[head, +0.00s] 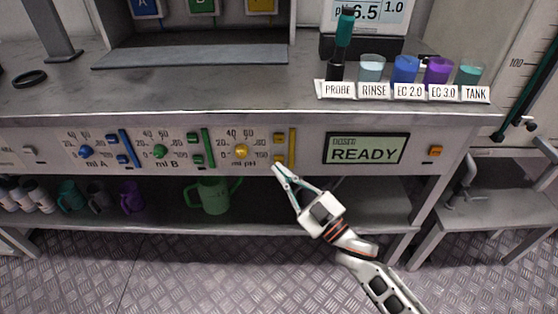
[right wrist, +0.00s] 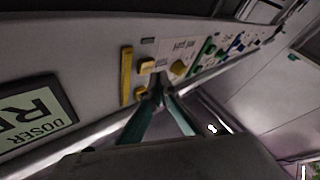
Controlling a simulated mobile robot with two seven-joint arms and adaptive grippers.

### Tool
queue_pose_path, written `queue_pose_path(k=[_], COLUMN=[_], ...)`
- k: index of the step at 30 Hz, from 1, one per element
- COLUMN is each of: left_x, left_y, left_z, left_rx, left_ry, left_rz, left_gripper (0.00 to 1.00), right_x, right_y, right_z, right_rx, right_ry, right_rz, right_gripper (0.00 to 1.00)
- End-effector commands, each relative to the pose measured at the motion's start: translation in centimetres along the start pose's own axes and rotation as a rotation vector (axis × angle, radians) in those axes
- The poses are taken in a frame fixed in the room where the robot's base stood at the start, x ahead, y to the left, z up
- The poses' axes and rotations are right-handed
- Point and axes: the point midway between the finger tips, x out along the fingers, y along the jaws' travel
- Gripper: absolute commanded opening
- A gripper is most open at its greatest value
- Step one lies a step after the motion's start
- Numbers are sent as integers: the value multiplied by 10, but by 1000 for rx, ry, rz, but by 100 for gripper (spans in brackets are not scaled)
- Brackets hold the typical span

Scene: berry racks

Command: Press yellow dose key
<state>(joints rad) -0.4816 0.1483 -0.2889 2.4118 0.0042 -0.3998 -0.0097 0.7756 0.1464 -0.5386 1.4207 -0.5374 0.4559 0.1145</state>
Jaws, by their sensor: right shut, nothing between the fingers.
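The yellow section of the panel has a round yellow dial (head: 240,151), an upper yellow key (head: 279,138), a lower yellow key (head: 279,158) and a tall yellow bar (head: 292,147). I cannot tell from the lettering which is the dose key. My right gripper (head: 279,170) is shut and empty, its tips just below the lower key. In the right wrist view, the fingertips (right wrist: 158,84) are close to the lower key (right wrist: 140,92) and the upper key (right wrist: 147,67); contact cannot be told. My left gripper is not in view.
The display (head: 364,149) reads READY, with an orange button (head: 435,151) to its right. Green keys (head: 196,150) and blue keys (head: 118,148) sit further left. A green jug (head: 213,195) and several mugs stand on the shelf below. Labelled cups line the counter above.

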Motion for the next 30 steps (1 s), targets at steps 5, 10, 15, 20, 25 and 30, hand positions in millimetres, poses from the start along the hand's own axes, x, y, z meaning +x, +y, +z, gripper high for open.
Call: queue_pose_path(k=[5, 10, 15, 20, 25, 30], left_x=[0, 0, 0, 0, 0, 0], left_y=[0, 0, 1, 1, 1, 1], left_z=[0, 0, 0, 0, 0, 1], left_rx=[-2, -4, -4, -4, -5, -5], left_ry=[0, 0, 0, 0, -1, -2], left_rz=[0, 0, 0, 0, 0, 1], left_gripper=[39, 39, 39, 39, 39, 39], right_x=[3, 6, 6, 6, 7, 8], right_y=[2, 4, 4, 4, 5, 6], right_z=[2, 4, 4, 4, 5, 6], right_rx=[-1, 0, 0, 0, 0, 0], right_ry=[0, 0, 0, 0, 0, 0], right_rz=[0, 0, 0, 0, 0, 0], right_gripper=[0, 0, 0, 0, 0, 0])
